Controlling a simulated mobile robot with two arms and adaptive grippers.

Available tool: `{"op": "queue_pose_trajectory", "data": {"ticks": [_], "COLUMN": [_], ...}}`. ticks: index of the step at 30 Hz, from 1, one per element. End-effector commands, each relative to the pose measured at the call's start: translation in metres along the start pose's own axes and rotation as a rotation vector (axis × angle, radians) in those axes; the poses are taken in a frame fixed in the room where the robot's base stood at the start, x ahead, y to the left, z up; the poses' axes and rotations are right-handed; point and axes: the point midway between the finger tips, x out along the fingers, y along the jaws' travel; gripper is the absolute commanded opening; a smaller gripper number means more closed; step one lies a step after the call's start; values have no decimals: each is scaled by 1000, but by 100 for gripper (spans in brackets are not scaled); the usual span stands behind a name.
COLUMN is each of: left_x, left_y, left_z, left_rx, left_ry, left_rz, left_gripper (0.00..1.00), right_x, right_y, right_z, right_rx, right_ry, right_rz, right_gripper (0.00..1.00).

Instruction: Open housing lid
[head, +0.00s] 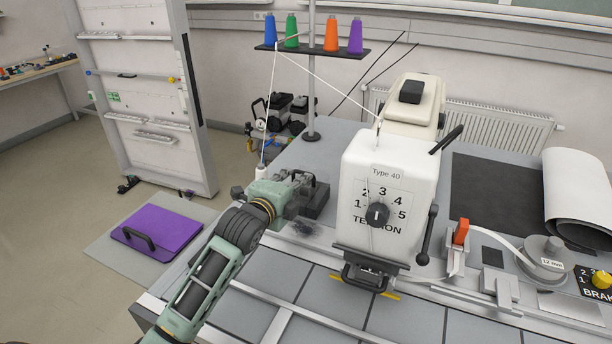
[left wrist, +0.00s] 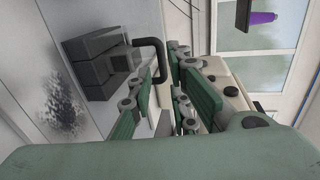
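The white machine housing (head: 388,190) stands on the table and is marked Type 40, with a tension dial (head: 377,214) on its front. A dark handle (head: 367,277) sits low on the front. I cannot tell which part is the lid. My left gripper (head: 300,184) is left of the housing, beside a dark grey block (head: 318,200). In the left wrist view its fingers (left wrist: 164,75) are apart. A bent black bar (left wrist: 152,47) by the dark block (left wrist: 93,66) appears between or just behind the fingertips; contact is unclear. My right gripper is out of view.
A thread stand (head: 312,49) with coloured spools rises behind the gripper, its white thread running to the machine. A black lever (head: 427,236) is on the housing's right. A red clip (head: 461,231) and a tape reel (head: 544,254) are farther right. Dark lint (head: 301,230) lies near the block.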

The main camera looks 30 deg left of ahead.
Motion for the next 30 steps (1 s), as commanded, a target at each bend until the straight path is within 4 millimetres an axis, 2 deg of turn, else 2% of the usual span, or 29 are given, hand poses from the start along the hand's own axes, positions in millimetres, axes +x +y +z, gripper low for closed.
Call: {"op": "queue_pose_trajectory", "data": {"ticks": [6,13,25,30], "left_x": [33,58,65,65], "left_y": [-3,-2,-1,-1], "left_z": [-1,0,-1,-1], "left_rx": [-4,-2,0,0], "left_ry": [1,0,1,1], "left_rz": [0,0,-1,0], "left_gripper": [17,17,17,4], "right_x": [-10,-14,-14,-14], "right_y": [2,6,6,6], "right_z": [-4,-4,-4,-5], "right_rx": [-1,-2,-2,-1], "right_ry": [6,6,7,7], "right_rz": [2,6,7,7], "right_gripper": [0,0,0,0]}}
